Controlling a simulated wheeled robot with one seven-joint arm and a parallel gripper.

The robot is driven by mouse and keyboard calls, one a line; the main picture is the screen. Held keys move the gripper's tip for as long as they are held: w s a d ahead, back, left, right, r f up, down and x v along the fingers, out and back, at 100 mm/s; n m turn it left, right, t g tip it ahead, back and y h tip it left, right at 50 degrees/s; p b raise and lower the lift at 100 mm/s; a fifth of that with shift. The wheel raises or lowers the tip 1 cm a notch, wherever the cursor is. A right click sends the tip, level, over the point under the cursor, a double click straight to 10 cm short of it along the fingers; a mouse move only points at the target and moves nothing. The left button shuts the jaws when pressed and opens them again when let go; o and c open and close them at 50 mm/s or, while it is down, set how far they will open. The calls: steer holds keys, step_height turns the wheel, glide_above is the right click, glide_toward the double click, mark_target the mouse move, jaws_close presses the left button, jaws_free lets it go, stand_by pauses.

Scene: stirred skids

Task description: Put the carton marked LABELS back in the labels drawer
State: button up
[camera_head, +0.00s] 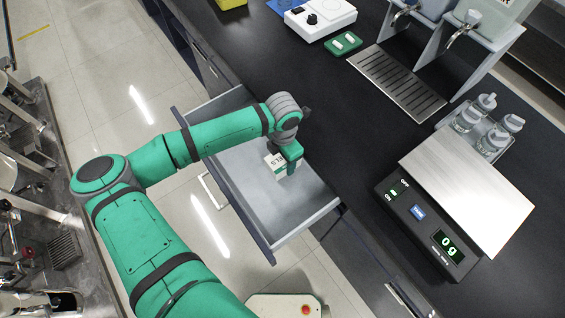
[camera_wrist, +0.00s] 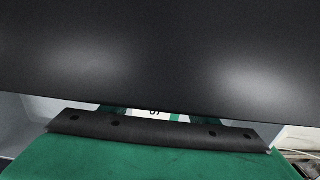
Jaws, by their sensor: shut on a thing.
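The white carton (camera_head: 276,166) with dark lettering, of which "LS" can be read, is at my gripper (camera_head: 290,166), inside or just over the open drawer (camera_head: 262,213). My gripper is shut on the carton and points down. Whether the carton touches the drawer floor cannot be told. The drawer is pulled out from under the black counter, and its grey floor looks bare around the carton. In the wrist view, a sliver of the carton (camera_wrist: 153,113) shows behind the dark bar of my gripper; the rest is hidden.
The black counter (camera_head: 345,150) edges the drawer on the right. Open floor lies left of the drawer.

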mark_target(283, 164)
steer(key=shift+f, duration=1.45)
steer(key=shift+f, duration=0.15)
steer(key=o, duration=1.2)
steer(key=shift+o, duration=0.2)
step_height(283, 164, up, 12)
steer(key=shift+r, duration=0.15)
steer(key=shift+a, duration=0.1)
